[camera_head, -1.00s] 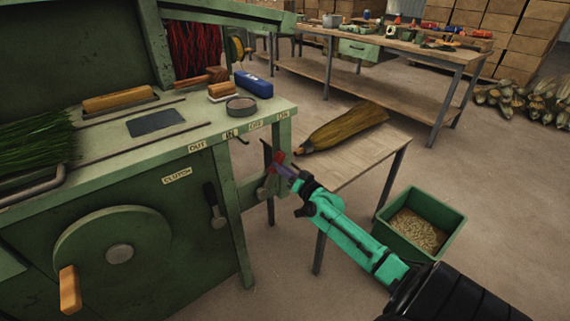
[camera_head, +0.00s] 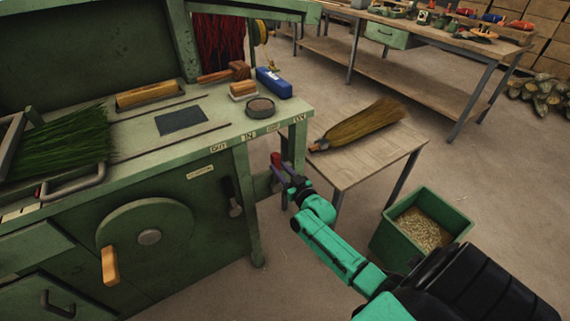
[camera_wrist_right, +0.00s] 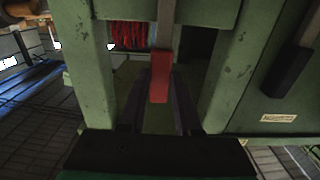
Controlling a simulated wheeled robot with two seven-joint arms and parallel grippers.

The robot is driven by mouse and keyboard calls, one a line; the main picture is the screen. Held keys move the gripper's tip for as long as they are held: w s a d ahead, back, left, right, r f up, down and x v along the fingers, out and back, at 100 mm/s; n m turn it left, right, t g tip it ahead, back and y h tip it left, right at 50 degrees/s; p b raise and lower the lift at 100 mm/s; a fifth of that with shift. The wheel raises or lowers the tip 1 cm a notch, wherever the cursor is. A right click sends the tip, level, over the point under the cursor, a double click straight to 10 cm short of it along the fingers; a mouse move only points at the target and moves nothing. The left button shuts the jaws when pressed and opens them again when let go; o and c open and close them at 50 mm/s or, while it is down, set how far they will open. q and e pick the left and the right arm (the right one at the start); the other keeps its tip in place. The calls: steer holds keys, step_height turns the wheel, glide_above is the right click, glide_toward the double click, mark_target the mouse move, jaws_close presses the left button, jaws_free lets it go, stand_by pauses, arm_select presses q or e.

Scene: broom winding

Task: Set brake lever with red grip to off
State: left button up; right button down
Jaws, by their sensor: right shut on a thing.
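The brake lever's red grip (camera_head: 276,160) is at the front right of the green machine, below the edge with the OFF label (camera_head: 272,128) and ON label (camera_head: 299,118). It sits nearly under OFF, left of ON. My right gripper (camera_head: 286,180) is at this lever, shut on it. In the right wrist view the red grip (camera_wrist_right: 160,78) hangs between my dark fingers, on a grey lever bar. The fingers partly hide the lever's lower part in the head view. My left gripper is not in view.
The clutch lever (camera_head: 235,206) with a dark grip is to the left on the machine front. A wooden table (camera_head: 350,170) with a broom (camera_head: 362,125) stands close behind my right arm. A green bin (camera_head: 392,242) stands on the floor at the right.

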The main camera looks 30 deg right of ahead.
steer(key=shift+a+f, duration=0.1)
steer(key=shift+a, duration=0.1)
stand_by(0.3)
steer(key=c, duration=0.6)
jaws_free()
steer(key=s+p, duration=0.1)
steer(key=s, duration=1.3)
steer(key=shift+s+a+p, duration=0.2)
steer(key=shift+s+p, duration=0.1)
